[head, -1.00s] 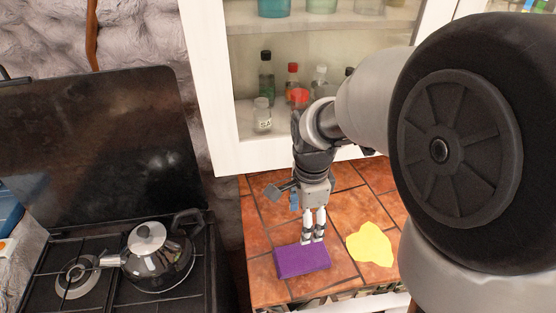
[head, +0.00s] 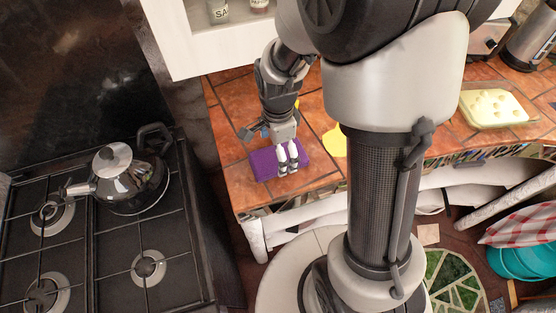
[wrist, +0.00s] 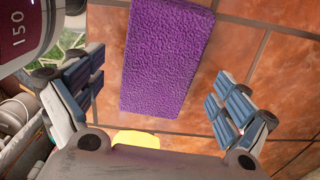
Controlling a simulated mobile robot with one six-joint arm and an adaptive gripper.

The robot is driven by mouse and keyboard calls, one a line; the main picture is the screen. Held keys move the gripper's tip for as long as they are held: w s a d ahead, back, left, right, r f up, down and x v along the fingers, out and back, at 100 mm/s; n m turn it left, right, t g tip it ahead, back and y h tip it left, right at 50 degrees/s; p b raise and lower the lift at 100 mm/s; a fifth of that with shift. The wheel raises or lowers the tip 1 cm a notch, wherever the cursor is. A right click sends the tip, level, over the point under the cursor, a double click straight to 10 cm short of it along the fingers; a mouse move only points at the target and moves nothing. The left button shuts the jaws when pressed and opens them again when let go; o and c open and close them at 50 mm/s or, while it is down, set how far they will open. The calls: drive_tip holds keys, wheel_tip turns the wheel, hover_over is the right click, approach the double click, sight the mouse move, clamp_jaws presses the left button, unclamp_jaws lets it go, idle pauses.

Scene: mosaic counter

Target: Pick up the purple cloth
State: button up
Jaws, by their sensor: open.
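The purple cloth (head: 264,165) is a flat, folded-looking rectangle on the terracotta-tiled counter, near its front left corner. It also shows in the wrist view (wrist: 162,55), with a textured surface, lying between and beyond the open fingers. My gripper (head: 288,168) points down over the right part of the cloth in the head view and hides some of it. In the wrist view my gripper (wrist: 155,100) is open, with one blue-padded finger on each side and nothing held. I cannot tell whether the fingertips touch the counter.
A yellow cloth (head: 335,141) lies on the counter (head: 222,112) to the right, partly behind my arm. A stove with a kettle (head: 130,180) stands to the left. A glass dish (head: 493,106) of pale food is far right. The white cabinet stands behind.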

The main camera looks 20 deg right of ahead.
wheel_tip(320, 180, down, 2)
drive_tip(key=shift+r, duration=0.1)
drive_tip(key=c, duration=1.2)
drive_tip(key=shift+o, duration=0.2)
drive_tip(key=shift+r, duration=0.1)
wheel_tip(320, 180, up, 20)
drive_tip(key=p, duration=0.6)
drive_tip(key=shift+p, duration=0.35)
drive_tip(key=o, duration=0.5)
drive_tip(key=c, duration=0.4)
